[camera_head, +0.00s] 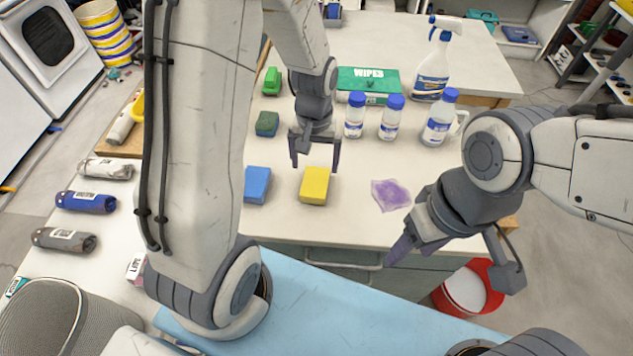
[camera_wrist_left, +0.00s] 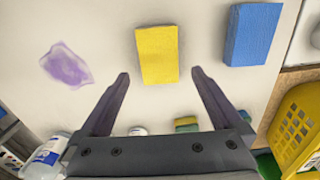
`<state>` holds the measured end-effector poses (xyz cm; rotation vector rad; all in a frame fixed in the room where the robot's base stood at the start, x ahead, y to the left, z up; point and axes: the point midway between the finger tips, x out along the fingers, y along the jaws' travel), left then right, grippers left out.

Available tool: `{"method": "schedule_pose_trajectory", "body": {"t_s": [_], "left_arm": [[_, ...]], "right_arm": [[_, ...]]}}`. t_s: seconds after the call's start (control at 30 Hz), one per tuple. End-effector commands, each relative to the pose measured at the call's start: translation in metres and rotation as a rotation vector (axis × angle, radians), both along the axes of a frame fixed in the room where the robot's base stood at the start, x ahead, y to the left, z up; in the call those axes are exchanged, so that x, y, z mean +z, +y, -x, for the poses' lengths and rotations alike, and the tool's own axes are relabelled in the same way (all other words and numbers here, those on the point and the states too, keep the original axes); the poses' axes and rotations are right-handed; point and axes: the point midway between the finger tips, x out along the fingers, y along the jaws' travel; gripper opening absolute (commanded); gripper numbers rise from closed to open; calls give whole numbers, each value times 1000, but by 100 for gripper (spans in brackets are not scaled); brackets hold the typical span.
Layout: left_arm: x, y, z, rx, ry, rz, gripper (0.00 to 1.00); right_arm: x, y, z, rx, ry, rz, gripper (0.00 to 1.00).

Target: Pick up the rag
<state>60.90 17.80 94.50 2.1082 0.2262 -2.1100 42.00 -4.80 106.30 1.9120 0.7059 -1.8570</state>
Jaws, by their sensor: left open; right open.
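A yellow block (camera_head: 314,185), perhaps a sponge or folded rag, lies on the white table; it also shows in the left wrist view (camera_wrist_left: 157,54). A flat purple patch (camera_head: 390,195) lies to its right; I cannot tell whether it is a thin rag or a stain. It also shows in the left wrist view (camera_wrist_left: 66,65). My left gripper (camera_head: 315,160) is open and empty, just behind and above the yellow block. In the left wrist view its fingertips (camera_wrist_left: 160,76) point towards the block's near end. My right gripper (camera_head: 453,266) is open and empty beyond the table's front edge.
A blue block (camera_head: 257,185) lies left of the yellow one. White bottles (camera_head: 355,115), a wipes box (camera_head: 368,82) and a spray bottle (camera_head: 433,65) stand behind. Labelled rolls (camera_head: 86,201) lie at left. A red bucket (camera_head: 466,290) stands below the table edge.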

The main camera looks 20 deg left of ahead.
Motion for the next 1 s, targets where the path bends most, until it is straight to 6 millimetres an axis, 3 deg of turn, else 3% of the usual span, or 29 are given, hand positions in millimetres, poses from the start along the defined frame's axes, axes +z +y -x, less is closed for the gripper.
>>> {"method": "schedule_pose_trajectory", "body": {"t_s": [0.17, 0.5, 0.77, 0.97, 1.0], "left_arm": [[-13, -1, 1, -3, 3, 1, 100], [-57, -3, 4, -5, 2, 0, 100], [-59, -3, 3, -5, -2, 1, 100], [-59, -3, 3, -4, -1, 1, 27], [-59, -3, 3, -4, -1, 1, 23]], "right_arm": [[1, 0, 0, 0, 0, 0, 59], [6, 0, 0, 0, 0, 0, 59], [6, 0, 0, 0, 0, 0, 59], [6, 0, 0, 0, 0, 0, 59], [6, 0, 0, 0, 0, 0, 59]]}}
